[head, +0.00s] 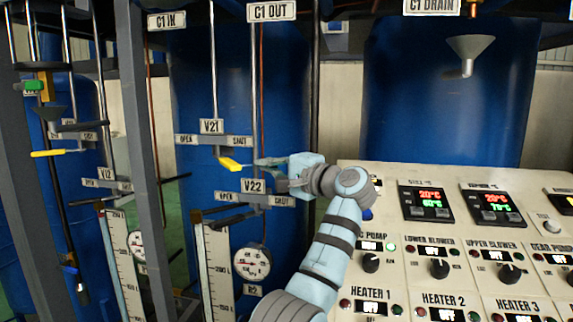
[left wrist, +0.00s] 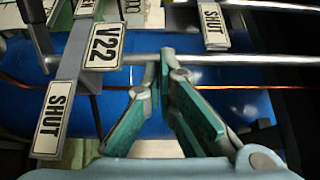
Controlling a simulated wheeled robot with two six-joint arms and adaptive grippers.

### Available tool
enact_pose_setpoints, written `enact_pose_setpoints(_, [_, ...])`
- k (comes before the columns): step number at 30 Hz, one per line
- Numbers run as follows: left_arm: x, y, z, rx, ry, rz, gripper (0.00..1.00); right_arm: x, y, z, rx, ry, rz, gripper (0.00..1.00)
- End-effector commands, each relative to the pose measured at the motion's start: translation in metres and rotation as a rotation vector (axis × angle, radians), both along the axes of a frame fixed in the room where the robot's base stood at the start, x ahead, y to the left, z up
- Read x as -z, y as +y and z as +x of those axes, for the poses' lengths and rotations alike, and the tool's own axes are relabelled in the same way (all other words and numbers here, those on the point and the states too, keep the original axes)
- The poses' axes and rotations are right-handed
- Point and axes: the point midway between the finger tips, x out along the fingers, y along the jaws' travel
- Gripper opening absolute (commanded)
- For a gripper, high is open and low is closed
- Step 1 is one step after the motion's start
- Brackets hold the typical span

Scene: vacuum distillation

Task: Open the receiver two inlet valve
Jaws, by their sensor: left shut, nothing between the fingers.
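The V22 label plate (head: 252,186), marked OPEN and SHUT, sits on the pipe above the receiver labelled R2 (head: 252,290). V22 also shows in the left wrist view (left wrist: 104,45). I cannot make out its handle clearly. Just above is the V21 plate (head: 211,127), with a yellow handle (head: 230,164) under it. My left gripper (head: 266,166) is shut and empty, beside the pipe between the two plates. In the left wrist view its fingertips (left wrist: 163,62) meet in front of the pipe (left wrist: 250,60); I cannot tell whether they touch it. My right gripper is not in view.
The control panel (head: 440,225) stands at the right, close to my left arm. A gauge (head: 251,262) and scaled level glass (head: 217,270) are below V22. A grey post (head: 133,120) and another yellow handle (head: 48,153) are at the left. Large blue tanks (head: 447,110) stand behind.

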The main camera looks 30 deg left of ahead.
Motion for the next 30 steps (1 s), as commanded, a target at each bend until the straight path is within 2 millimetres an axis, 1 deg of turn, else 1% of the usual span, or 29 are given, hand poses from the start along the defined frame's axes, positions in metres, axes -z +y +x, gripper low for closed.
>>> enact_pose_setpoints(1, [-0.001,0.006,-0.004,-0.002,-0.003,-0.002,0.0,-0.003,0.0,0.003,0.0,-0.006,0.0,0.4])
enact_pose_setpoints(3, [0.0,0.011,-0.015,-0.001,-0.006,-0.001,0.0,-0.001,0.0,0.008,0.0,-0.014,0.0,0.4])
enact_pose_setpoints(6, [0.0,0.016,-0.027,-0.001,-0.004,-0.001,0.0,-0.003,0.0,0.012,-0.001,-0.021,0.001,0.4])
enact_pose_setpoints(10, [0.0,0.02,-0.034,0.0,-0.002,0.0,0.0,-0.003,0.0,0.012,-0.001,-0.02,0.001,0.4])
enact_pose_setpoints(15, [0.0,0.02,-0.035,0.0,0.0,0.0,0.0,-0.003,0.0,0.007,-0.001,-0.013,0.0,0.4])
enact_pose_setpoints(22, [0.0,0.02,-0.034,0.001,-0.001,0.0,0.0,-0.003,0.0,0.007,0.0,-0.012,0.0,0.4])
enact_pose_setpoints(30, [0.0,0.014,-0.026,0.012,-0.001,-0.001,0.0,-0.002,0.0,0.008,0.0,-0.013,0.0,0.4])
